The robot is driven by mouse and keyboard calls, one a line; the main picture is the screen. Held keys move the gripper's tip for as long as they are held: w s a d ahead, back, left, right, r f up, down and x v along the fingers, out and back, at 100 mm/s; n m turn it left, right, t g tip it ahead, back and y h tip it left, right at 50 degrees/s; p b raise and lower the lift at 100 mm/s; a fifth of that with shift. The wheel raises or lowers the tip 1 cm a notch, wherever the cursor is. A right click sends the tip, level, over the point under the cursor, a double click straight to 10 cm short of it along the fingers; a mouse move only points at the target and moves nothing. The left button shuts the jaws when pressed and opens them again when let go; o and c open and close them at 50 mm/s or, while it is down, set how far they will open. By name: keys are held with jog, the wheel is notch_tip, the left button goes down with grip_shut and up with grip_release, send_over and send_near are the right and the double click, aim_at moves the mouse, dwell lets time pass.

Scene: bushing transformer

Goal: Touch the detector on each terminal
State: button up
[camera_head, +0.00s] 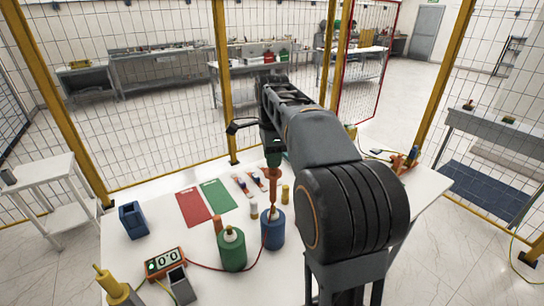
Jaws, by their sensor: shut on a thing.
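My gripper (273,158) is shut on an orange-brown detector (273,182) and holds it upright, pointing down. The detector's lower end is at the top of the blue cylinder (273,232); whether it touches the terminal there I cannot tell. A green cylinder (232,254) with a pale terminal (230,235) on top stands to the left of the blue one. A meter (165,263) on the table reads about 0.0. A red wire runs from the meter past the green cylinder toward the blue one.
The white table (150,195) also holds a red mat (194,208), a green mat (217,196), a blue holder (133,220), a grey box (181,285) and a yellow-topped post (110,283). Small cylinders stand near the blue one. Wire fencing surrounds the table.

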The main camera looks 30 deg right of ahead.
jog(key=shift+f+b, duration=0.3)
jog(key=shift+f, duration=0.1)
dwell(0.5)
dwell(0.7)
notch_tip(320, 180, up, 6)
jog(key=p, duration=0.5)
jog(key=shift+f, duration=0.2)
jog(key=shift+r, duration=2.2)
dwell(0.9)
